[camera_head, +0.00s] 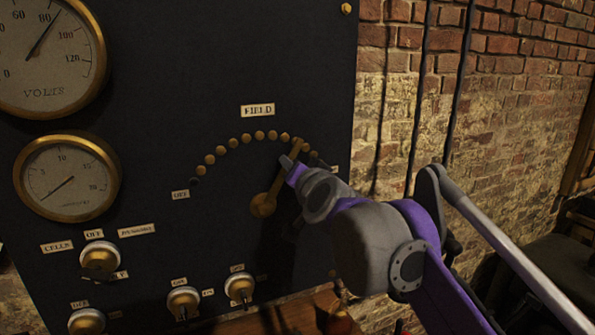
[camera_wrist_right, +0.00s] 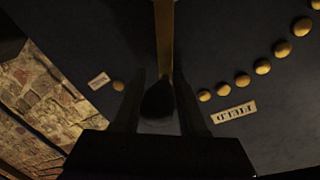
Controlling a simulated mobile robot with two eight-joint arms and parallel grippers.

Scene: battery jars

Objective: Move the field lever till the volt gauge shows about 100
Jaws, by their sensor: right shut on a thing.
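The field lever (camera_head: 270,192) is a brass arm on the dark panel, pivoted low and pointing up and right to the right part of an arc of brass studs (camera_head: 247,139). My right gripper (camera_head: 289,163) is shut on its handle end. In the right wrist view the brass lever (camera_wrist_right: 165,45) runs down to a dark knob (camera_wrist_right: 158,98) between the two fingers (camera_wrist_right: 160,92). The volt gauge (camera_head: 45,75) is at the upper left, partly cut off; its needle points just past 80, short of 100. My left gripper is not in view.
A smaller gauge (camera_head: 67,178) sits below the volt gauge. Several rotary switches, one of them at the lower left (camera_head: 100,261), line the lower panel. A FIELD label (camera_head: 257,111) is above the studs. A brick wall (camera_head: 500,100) with dark cables is at the right.

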